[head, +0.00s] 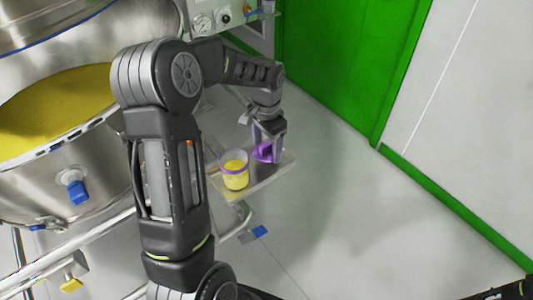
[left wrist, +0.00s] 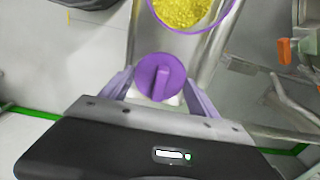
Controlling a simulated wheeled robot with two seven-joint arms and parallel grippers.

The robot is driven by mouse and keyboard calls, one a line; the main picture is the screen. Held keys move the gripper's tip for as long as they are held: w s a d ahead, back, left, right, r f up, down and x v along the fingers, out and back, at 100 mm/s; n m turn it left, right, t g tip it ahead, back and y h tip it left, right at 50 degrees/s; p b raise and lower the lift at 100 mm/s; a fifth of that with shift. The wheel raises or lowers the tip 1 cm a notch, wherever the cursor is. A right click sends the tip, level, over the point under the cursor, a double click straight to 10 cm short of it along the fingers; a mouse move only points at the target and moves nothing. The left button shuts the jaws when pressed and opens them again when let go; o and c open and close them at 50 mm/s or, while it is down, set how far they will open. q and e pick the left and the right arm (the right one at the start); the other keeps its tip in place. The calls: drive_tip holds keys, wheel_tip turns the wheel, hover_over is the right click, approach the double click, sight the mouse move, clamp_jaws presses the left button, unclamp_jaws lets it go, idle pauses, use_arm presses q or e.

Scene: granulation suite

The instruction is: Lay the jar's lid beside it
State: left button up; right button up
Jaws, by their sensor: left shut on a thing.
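The jar (head: 235,175) is clear with a purple rim and yellow granules inside. It stands upright and uncovered on a small metal shelf (head: 258,182). The purple lid (head: 263,153) is to the right of the jar, apart from it, at the shelf's far end. My left gripper (head: 268,142) points down and is shut on the lid. In the left wrist view the round lid (left wrist: 160,76) with its raised grip bar lies between the two purple fingers (left wrist: 158,88), and the open jar (left wrist: 184,10) is beyond it. I cannot tell whether the lid touches the shelf. My right gripper is not seen.
A large steel vessel (head: 60,170) with yellow powder fills the left side. Steel rails (head: 70,245) run below it. A green door (head: 345,60) and a pale wall stand behind. The floor right of the shelf is clear.

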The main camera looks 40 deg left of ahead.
sight(267, 151)
use_arm(q)
drive_tip(key=shift+f, duration=1.85)
drive_tip(key=shift+f, duration=0.15)
drive_tip(key=o, duration=1.1)
drive_tip(key=shift+c, duration=0.2)
wheel_tip(267, 151, up, 12)
drive_tip(key=shift+r, duration=0.2)
